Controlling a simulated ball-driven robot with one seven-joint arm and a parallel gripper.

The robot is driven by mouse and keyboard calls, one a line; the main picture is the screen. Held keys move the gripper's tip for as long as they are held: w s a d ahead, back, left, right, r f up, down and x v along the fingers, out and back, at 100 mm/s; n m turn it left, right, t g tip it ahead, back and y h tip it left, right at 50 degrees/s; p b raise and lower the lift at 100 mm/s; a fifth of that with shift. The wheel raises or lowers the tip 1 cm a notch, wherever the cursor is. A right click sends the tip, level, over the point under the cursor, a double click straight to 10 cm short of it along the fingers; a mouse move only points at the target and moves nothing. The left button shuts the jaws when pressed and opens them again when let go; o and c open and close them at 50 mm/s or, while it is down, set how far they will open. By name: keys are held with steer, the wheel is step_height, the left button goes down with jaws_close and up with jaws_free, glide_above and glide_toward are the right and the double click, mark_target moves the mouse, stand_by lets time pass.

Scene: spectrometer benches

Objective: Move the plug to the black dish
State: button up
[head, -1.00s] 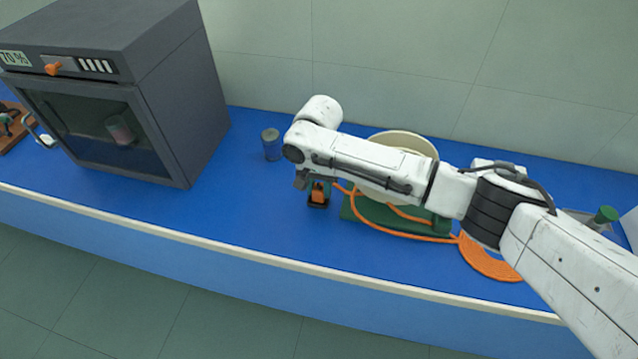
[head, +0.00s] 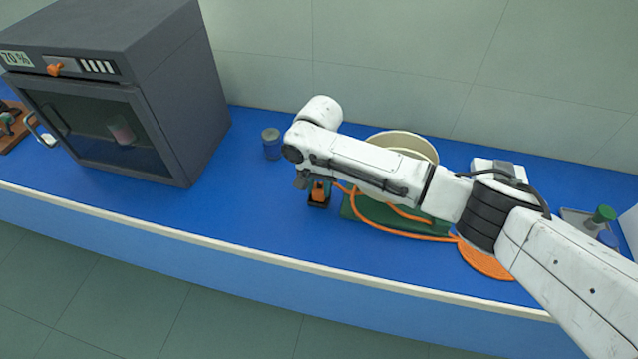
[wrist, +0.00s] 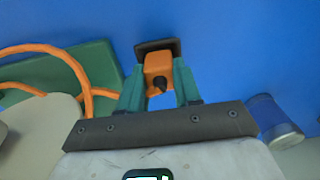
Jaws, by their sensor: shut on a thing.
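The orange plug (head: 318,194) is between the teal fingers of my gripper (wrist: 158,86), which is shut on it. It also shows in the wrist view (wrist: 158,68), with a dark tip facing the camera. The small black dish (head: 319,204) is on the blue bench right under the plug. In the wrist view the dish (wrist: 148,46) shows past the plug's far end. I cannot tell whether the plug touches the dish floor. The upper part of my gripper is hidden by my arm in the head view.
An orange cable (head: 375,223) runs over a green board (head: 353,212) to an orange coil (head: 485,262). A cream round container (head: 405,140) stands behind my arm. A blue jar (head: 271,145) and a grey oven (head: 180,95) are to the left. The bench front-left is clear.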

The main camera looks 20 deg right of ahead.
mark_target(319, 187)
steer(key=shift+f+b, duration=0.3)
steer(key=shift+f, duration=0.3)
stand_by(0.3)
steer(key=o, duration=0.8)
steer(key=shift+c, duration=0.2)
step_height(319, 187, up, 6)
steer(key=p, duration=0.5)
steer(key=shift+f, duration=0.1)
step_height(319, 187, up, 5)
steer(key=shift+r, duration=0.15)
steer(key=shift+a, duration=0.1)
